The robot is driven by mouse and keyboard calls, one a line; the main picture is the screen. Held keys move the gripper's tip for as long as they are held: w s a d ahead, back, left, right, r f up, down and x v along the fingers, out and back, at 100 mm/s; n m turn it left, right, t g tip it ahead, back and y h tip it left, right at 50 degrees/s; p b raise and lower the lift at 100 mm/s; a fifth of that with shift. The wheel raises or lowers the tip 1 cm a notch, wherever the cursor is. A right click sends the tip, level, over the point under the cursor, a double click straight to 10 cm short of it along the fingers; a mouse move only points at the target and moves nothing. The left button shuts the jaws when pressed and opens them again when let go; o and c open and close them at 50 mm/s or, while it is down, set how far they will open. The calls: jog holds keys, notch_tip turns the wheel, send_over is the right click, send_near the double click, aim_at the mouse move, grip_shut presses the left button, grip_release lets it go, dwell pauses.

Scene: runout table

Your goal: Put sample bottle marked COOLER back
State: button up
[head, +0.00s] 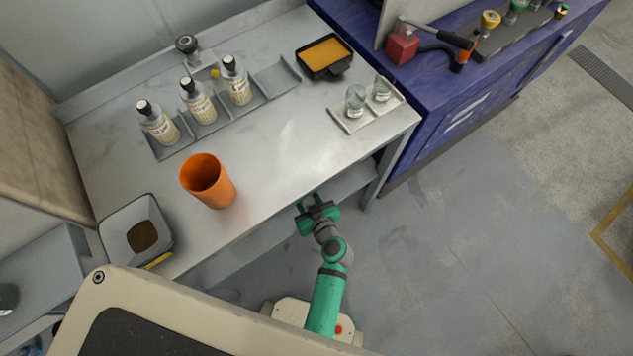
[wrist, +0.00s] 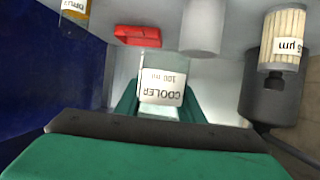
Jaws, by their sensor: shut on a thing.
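My gripper (wrist: 160,108) is shut on the sample bottle marked COOLER (wrist: 162,84), a clear bottle whose white label reads COOLER 100 ml upside down in the wrist view. In the head view my gripper (head: 316,212) is at the table's front edge, by the lower shelf, and the bottle cannot be made out there. On the table a grey rack (head: 272,84) holds three dark-capped bottles (head: 200,102) with pale labels. The rack's right-hand section is bare.
An orange cup (head: 208,182) stands near the table's front. A grey bin (head: 136,232), an amber-filled tray (head: 325,56) and two glass vessels on a pale tray (head: 362,118) are around it. The wrist view shows a red block (wrist: 138,36), a white cylinder (wrist: 203,26) and a labelled filter (wrist: 284,38).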

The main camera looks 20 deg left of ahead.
jog(key=w+f, duration=0.2)
jog(key=w, duration=0.2)
jog(key=w+a+f, duration=0.1)
jog(key=w+f, duration=0.2)
jog(key=w, duration=0.1)
jog(key=w+f, duration=0.3)
jog(key=w, duration=0.1)
jog(key=shift+w+a, duration=0.15)
jog(key=shift+w, duration=0.15)
jog(key=shift+w+a+f, duration=0.1)
jog(key=shift+w+f, duration=0.25)
jog(key=shift+f, duration=0.2)
jog(key=shift+w+f, duration=0.3)
jog(key=shift+f, duration=1.5)
jog(key=o, duration=1)
jog(key=shift+f, duration=0.15)
